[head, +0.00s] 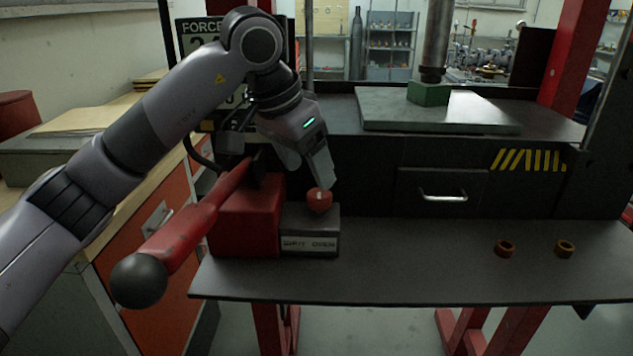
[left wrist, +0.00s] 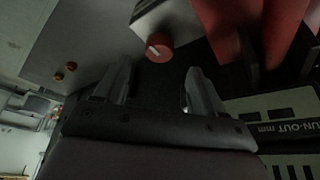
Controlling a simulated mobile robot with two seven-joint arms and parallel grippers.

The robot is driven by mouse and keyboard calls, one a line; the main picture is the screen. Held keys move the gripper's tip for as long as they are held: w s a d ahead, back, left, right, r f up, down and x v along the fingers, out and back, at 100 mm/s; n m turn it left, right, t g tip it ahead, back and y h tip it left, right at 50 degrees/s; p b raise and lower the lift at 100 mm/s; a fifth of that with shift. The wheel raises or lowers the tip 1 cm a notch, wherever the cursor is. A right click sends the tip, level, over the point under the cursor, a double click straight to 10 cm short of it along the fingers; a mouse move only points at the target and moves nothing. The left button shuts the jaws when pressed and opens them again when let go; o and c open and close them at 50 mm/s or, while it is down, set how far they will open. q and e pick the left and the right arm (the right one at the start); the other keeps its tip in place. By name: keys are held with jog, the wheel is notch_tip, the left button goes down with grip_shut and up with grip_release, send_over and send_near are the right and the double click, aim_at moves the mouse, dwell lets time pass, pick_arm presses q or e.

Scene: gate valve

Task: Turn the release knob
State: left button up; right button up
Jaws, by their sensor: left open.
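The release knob (head: 320,200) is a small red round knob with a white mark, on a grey block (head: 311,227) with a label on its front. In the left wrist view the knob (left wrist: 159,47) lies just beyond the fingertips, between them. My left gripper (head: 312,172) is open and points down, just above and behind the knob. In the left wrist view its two fingers (left wrist: 155,82) stand apart with nothing between them. I cannot tell if a finger touches the knob. My right gripper is not in view.
A red pump block (head: 246,222) with a red lever (head: 195,227) ending in a black ball stands left of the knob. A drawer (head: 443,193) and a press plate (head: 440,112) are behind. The shelf's middle is clear.

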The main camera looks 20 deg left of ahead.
aim_at(318, 193)
pick_arm(q)
jog(key=x, duration=0.5)
jog(key=shift+w+d+f+p, duration=0.1)
jog(key=shift+f+p, duration=0.25)
jog(key=shift+f, duration=0.05)
jog(key=c, duration=1.1)
